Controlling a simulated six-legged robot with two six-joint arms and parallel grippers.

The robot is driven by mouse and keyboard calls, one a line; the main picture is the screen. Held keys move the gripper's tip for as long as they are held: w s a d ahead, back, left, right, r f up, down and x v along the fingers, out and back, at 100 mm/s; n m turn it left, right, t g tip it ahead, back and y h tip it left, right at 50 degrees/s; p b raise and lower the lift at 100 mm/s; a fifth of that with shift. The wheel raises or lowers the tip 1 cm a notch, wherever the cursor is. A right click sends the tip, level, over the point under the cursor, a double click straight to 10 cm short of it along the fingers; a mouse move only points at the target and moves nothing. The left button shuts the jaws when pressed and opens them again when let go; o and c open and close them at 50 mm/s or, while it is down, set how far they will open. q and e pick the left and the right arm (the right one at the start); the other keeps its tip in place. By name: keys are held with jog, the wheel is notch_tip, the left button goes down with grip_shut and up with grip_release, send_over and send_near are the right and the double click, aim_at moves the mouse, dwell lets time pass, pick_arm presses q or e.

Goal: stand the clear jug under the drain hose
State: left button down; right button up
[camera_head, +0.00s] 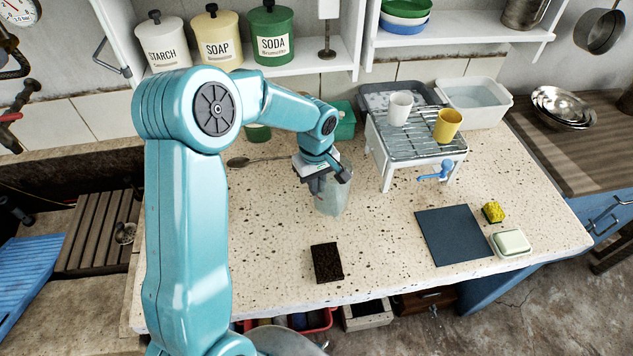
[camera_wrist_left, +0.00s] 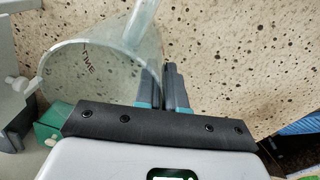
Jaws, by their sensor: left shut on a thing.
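The clear jug (camera_head: 333,196) is on or just above the speckled counter, left of the white draining stand; I cannot tell whether its base touches. It looks upright. My right gripper is not in view.
A white cup (camera_head: 400,108) and a yellow cup (camera_head: 447,125) stand on the stand's wire rack. The counter between jug and mat is clear.

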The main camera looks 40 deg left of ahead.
pick_arm(q)
jog(key=shift+w+f, duration=0.2)
jog(key=shift+w, duration=0.15)
jog(key=c, duration=1.5)
grip_release()
jog(key=shift+w+f, duration=0.1)
jog(key=shift+w, duration=0.05)
jog(key=shift+o, duration=1.4)
jog(key=shift+s+r, duration=0.25)
jog(key=shift+s, duration=0.15)
jog(key=shift+w, duration=0.1)
